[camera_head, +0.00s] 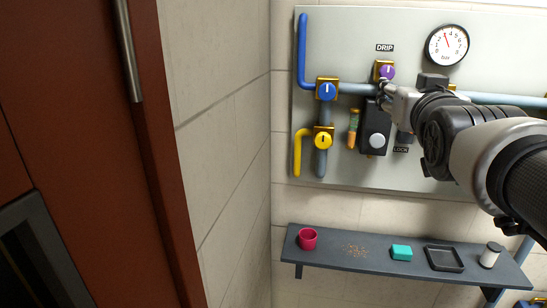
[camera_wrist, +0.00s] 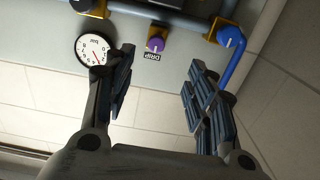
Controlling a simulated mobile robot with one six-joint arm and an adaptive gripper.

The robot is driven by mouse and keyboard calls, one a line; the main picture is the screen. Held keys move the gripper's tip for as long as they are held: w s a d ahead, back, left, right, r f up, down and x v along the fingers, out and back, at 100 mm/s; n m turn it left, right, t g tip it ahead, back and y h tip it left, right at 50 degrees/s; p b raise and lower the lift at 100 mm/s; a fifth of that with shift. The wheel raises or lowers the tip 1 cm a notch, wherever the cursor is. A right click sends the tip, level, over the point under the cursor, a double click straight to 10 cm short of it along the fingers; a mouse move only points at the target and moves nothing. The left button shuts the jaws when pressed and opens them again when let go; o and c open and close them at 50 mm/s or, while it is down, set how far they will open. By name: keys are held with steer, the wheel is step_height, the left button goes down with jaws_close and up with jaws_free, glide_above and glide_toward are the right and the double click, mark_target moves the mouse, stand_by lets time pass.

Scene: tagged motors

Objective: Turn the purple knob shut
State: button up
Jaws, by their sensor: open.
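The purple knob (camera_head: 387,72) sits on a brass-coloured square mount on the grey wall panel, under the DRIP label (camera_head: 385,48). Its small white mark looks upright in the head view. In the wrist view, which is turned over, the purple knob (camera_wrist: 156,43) shows between and beyond my two fingers, nearer the left one. My gripper (camera_head: 385,92) is just below the knob in the head view. In the wrist view my gripper (camera_wrist: 161,62) is open, with nothing between its fingers. I cannot tell the exact gap to the knob.
A blue knob (camera_head: 327,91) and a yellow knob (camera_head: 323,140) sit left of the purple one. A pressure gauge (camera_head: 447,46) is at upper right. A dark box (camera_head: 375,128) is below. A shelf (camera_head: 390,264) holds a red cup, teal block, tray and jar.

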steer(key=s+a+f+g+b, duration=0.1)
steer(key=f+b, duration=0.2)
steer(key=f, duration=0.4)
steer(key=s+a+f+g+y+b, duration=0.1)
steer(key=s+a+f+b, duration=0.1)
steer(key=f, duration=0.6)
steer(key=s+a+f+g+b, duration=0.1)
steer(key=f+g+b, duration=0.1)
steer(key=f+b, duration=0.3)
steer(key=shift+s+a+f+n+y, duration=0.15)
steer(key=shift+a+f+n+y, duration=0.25)
steer(key=shift+f, duration=1)
steer(key=s+a+f+g+y+b, duration=0.1)
steer(key=s+a+f+g+b, duration=0.1)
steer(key=s+f, duration=0.5)
steer(key=s+a+f+n+g+y+b, duration=0.1)
steer(key=s+a+f+g+b, duration=0.2)
steer(key=f, duration=1)
steer(key=s+a+f+n+g+b, duration=0.1)
steer(key=s+a+f+g+b, duration=0.2)
steer(key=s+f+b, duration=0.3)
steer(key=s+f, duration=0.5)
steer(key=shift+y, duration=0.4)
